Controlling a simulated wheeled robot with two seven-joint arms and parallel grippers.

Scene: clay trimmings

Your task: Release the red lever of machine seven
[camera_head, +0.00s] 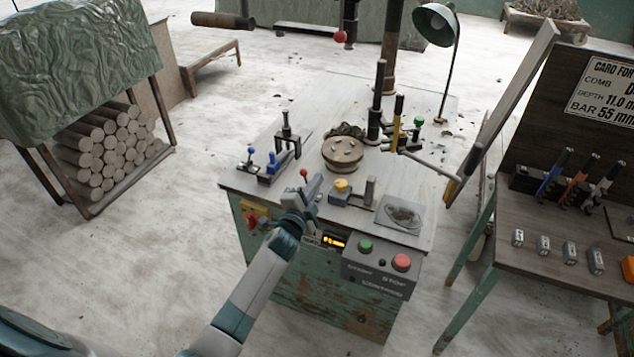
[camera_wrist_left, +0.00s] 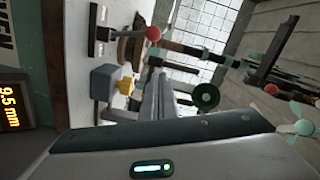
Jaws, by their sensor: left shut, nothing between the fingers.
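A green bench machine (camera_head: 330,285) stands in the middle of the head view; I cannot read a seven on it. A small red ball knob (camera_head: 304,172) on a short lever stands near its front edge. A red knob (camera_wrist_left: 153,33) also shows in the left wrist view on a thin stem. Another red ball (camera_head: 340,37) hangs higher up by the dark column. My left gripper (camera_head: 315,186) is shut and empty, just right of and below the front knob in the picture; I cannot tell if they touch. Its fingers (camera_wrist_left: 158,92) show in the wrist view. My right gripper is out of view.
A yellow knob (camera_head: 341,185) is close right of my gripper. A clay-filled round dish (camera_head: 342,153) and upright handles stand behind. A control box with green (camera_head: 365,246) and red (camera_head: 401,262) buttons is at the front. A side table (camera_head: 560,240) stands right, stacked logs (camera_head: 110,150) left.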

